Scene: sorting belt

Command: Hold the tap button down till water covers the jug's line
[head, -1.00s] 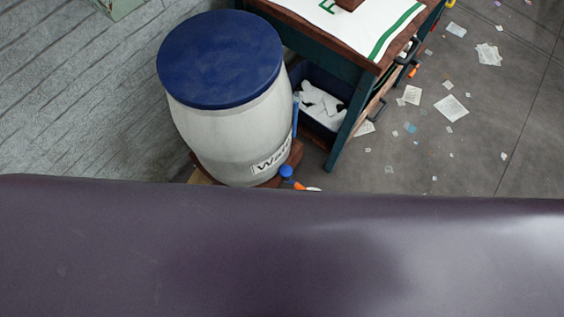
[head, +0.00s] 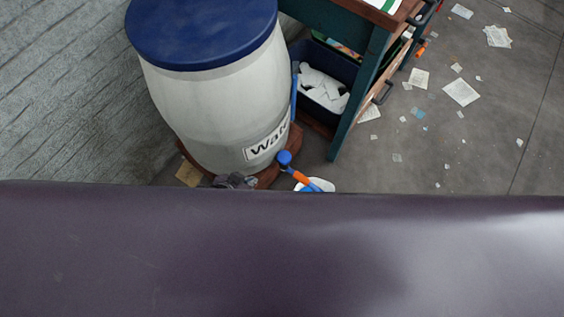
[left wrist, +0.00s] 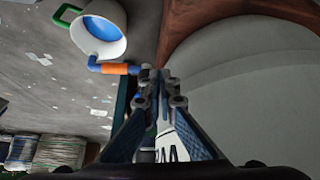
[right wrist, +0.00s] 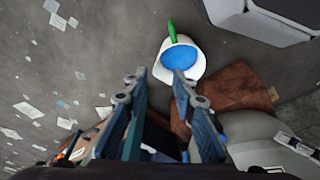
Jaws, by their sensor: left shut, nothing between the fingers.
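The white water barrel (head: 215,110) with a blue lid stands on a brown base. Its tap (head: 290,165) has a blue top and an orange section over a white jug (head: 318,185), mostly hidden there. In the left wrist view the jug (left wrist: 118,48) has a green handle and blue inside; its line is not visible. My left gripper (head: 236,181) is shut and empty, left of the tap; its fingertips (left wrist: 160,82) appear close to the tap, contact unclear. In the right wrist view my right gripper (right wrist: 158,78) is open and empty, with the jug (right wrist: 197,70) beyond it.
A table with teal legs (head: 350,105) stands right of the barrel, with a dark bin (head: 350,70) of white papers beneath. Paper scraps (head: 461,92) litter the grey floor at the right. A large purple surface fills the bottom of the head view.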

